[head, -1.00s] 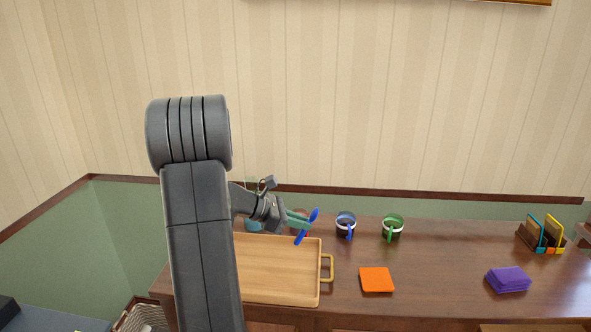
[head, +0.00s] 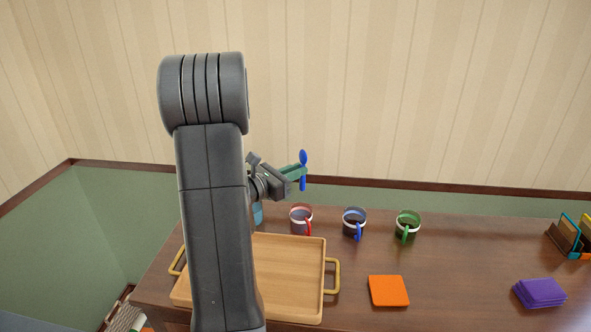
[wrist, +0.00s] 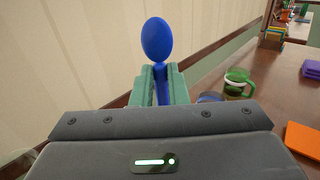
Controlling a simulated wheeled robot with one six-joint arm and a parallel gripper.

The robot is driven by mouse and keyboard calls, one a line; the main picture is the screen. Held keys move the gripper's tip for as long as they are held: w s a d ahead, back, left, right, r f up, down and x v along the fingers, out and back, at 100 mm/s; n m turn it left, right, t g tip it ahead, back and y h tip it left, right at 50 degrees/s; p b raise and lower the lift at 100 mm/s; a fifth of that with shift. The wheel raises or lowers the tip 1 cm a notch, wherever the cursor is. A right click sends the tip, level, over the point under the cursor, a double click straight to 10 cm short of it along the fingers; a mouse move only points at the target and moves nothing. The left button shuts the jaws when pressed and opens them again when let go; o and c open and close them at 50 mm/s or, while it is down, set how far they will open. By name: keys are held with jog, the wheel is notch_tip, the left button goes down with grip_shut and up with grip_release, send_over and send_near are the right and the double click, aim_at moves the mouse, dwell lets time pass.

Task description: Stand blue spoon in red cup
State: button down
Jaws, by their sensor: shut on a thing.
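The blue spoon (head: 303,158) is held in my gripper (head: 298,172), about upright, with its bowl at the top and the handle pointing down. In the wrist view the spoon's bowl (wrist: 157,40) stands above the green fingers of my gripper (wrist: 158,85), which are shut on the handle. The red cup (head: 300,219) stands upright on the desk with its handle at the front right. The spoon is in the air above the red cup in the head view, apart from it. The red cup cannot be made out in the wrist view.
A blue cup (head: 354,222) and a green cup (head: 407,226) stand to the right of the red cup. A wooden tray (head: 290,312) lies in front. An orange cloth (head: 389,291), purple cloth stack (head: 540,293) and file holder (head: 565,236) are farther right.

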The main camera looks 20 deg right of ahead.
aim_at(300, 186)
jog(key=shift+f+b, duration=1.65)
jog(key=shift+f, duration=1.15)
notch_tip(300, 186, down, 6)
jog(key=b, duration=0.5)
jog(key=shift+b, duration=0.35)
jog(key=shift+r, duration=0.1)
jog(key=c, duration=1.3)
grip_release()
jog(key=shift+c, duration=0.2)
jog(key=v, duration=1.3)
jog(key=shift+s+a, duration=0.15)
jog(key=shift+a, duration=0.2)
jog(key=shift+d, duration=0.15)
